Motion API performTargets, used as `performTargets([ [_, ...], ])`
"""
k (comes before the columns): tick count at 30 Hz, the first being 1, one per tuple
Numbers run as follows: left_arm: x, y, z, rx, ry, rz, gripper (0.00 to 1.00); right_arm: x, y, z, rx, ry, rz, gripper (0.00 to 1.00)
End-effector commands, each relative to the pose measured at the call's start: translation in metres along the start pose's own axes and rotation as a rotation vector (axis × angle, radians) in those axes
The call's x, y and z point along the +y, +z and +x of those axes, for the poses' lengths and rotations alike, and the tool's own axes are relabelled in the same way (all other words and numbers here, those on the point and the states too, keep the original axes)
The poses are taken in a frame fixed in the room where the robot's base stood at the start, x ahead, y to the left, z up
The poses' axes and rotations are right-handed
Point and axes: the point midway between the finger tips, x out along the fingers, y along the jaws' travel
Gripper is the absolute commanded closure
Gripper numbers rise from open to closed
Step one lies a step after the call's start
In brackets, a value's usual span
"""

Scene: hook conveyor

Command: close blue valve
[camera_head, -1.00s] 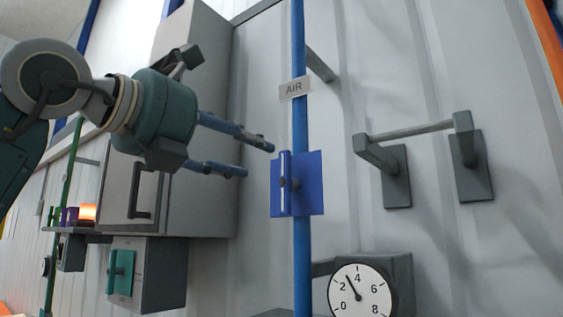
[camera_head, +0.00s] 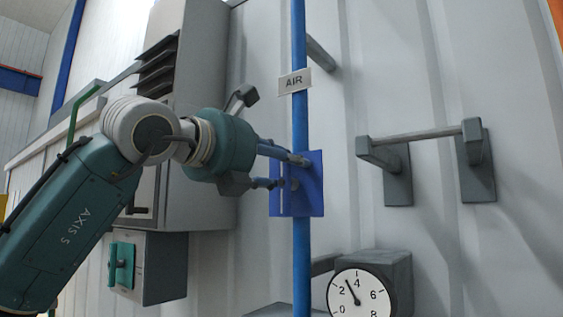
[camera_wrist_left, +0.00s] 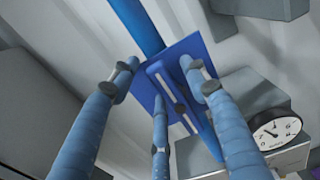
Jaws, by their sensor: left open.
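The blue valve is a square blue plate (camera_head: 315,198) with a bar handle and a dark hub, on a vertical blue pipe (camera_head: 299,120) labelled AIR. My left gripper (camera_head: 292,172) is open, with its blue fingers in front of the plate, hiding much of the handle in the head view. In the left wrist view the handle (camera_wrist_left: 165,84) runs slantwise between the spread fingers (camera_wrist_left: 165,80). The fingertips are close to the plate; I cannot tell if any touches the handle. My right gripper is not in view.
A round gauge (camera_head: 358,293) on a grey box sits below right of the valve. A grey bar on two brackets (camera_head: 420,135) is on the wall to the right. A grey cabinet (camera_head: 205,120) and a green-handled box (camera_head: 165,268) stand to the left.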

Motion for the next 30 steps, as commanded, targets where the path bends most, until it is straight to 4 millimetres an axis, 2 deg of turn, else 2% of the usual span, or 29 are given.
performTargets([
  [1, 0.000, 0.000, 0.000, 0.000, 0.000, 0.000, 0.58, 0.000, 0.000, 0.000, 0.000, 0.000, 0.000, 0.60],
  [7, 0.000, 0.000, 0.000, 0.000, 0.000, 0.000, 0.98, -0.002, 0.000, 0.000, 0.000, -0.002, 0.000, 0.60],
  [8, 0.000, 0.000, 0.000, 0.000, 0.000, 0.000, 1.00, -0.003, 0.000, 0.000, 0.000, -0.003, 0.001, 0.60],
  [20, -0.003, 0.001, -0.001, -0.001, 0.001, 0.069, 1.00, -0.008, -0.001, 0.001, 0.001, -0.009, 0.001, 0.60],
  [30, -0.012, 0.001, -0.001, -0.001, 0.001, 0.330, 1.00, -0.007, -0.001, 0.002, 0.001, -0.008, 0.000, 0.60],
])
